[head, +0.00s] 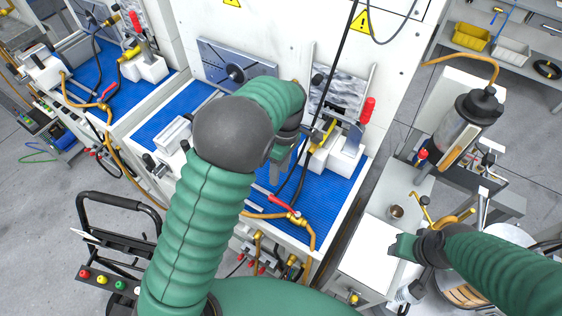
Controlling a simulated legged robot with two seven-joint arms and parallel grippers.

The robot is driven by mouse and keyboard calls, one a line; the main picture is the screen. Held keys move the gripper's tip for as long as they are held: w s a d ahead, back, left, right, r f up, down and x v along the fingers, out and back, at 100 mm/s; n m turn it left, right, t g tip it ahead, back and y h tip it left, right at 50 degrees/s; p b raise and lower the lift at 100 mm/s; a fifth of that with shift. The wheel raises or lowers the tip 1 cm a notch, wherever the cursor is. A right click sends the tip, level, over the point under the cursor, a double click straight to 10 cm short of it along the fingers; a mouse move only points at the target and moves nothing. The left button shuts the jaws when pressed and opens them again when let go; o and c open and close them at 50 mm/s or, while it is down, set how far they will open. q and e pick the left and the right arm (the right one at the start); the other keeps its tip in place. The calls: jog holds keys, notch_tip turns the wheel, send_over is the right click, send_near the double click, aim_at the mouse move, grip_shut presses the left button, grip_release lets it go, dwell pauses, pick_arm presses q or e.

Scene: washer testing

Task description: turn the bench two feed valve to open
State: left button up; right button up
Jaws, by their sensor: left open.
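A brass valve (296,218) with a red lever handle (283,203) sits at the front edge of the nearer blue-matted bench (330,213), joined to an orange hose. A similar red-handled valve (108,95) is on the bench to the left. I cannot read which bench is bench two. My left gripper (276,178) points down over the nearer bench, just above and behind the red lever; it is open and seems apart from it. My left forearm hides part of the bench. My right gripper (402,247) is over the grey cabinet at the right, its fingers unclear.
A grey cabinet (375,215) with a metal cup (397,212) stands at the right. A black-handled cart (115,200) is at lower left.

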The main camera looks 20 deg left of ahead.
pick_arm(q)
jog(key=r, duration=0.2)
jog(key=w+r, duration=0.1)
jog(key=r, duration=0.1)
jog(key=shift+d+r, duration=0.1)
jog(key=shift+r, duration=0.25)
dwell(2.0)
